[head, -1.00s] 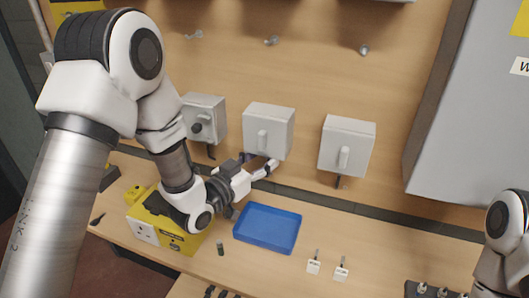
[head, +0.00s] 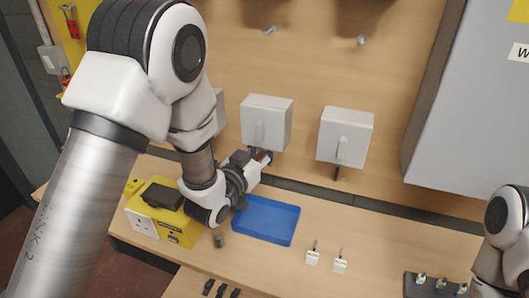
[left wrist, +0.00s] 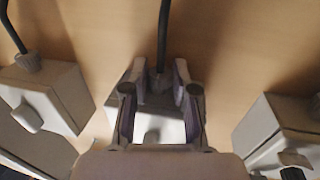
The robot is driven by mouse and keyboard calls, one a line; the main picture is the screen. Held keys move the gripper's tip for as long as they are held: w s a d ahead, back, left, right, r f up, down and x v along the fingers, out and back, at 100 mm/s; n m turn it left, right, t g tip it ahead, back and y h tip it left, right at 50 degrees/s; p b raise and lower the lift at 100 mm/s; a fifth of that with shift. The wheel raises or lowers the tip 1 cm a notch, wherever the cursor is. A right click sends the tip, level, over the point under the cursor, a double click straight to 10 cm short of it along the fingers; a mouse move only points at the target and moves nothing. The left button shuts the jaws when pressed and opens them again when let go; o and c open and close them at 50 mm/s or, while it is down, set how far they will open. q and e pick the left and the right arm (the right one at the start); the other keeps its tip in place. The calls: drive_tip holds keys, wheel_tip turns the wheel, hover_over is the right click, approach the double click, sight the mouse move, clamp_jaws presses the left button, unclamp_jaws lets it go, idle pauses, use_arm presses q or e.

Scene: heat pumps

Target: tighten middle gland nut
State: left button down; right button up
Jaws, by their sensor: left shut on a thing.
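The middle grey box (head: 265,120) hangs on the wooden wall panel, with a lever on its front. My left gripper (head: 263,156) is at its lower edge in the head view. In the left wrist view, the fingers of my left gripper (left wrist: 161,80) stand on both sides of the middle gland nut (left wrist: 160,83), where a dark cable (left wrist: 163,35) enters the middle box (left wrist: 152,128). The gripper is shut on the nut, which the fingers partly hide. In the head view the nut is hidden. My right gripper is out of view; only part of that arm shows.
Another grey box (head: 345,137) hangs to the right; a third at left is mostly behind my arm. Below are a blue tray (head: 266,221), a yellow unit (head: 185,231) and two small tagged items (head: 313,257). The bench between tray and tags is clear.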

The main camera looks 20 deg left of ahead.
use_arm(q)
drive_tip(key=shift+r, duration=0.1)
drive_tip(key=c, duration=0.9)
unclamp_jaws()
drive_tip(key=v, duration=0.7)
drive_tip(key=shift+s, duration=0.3)
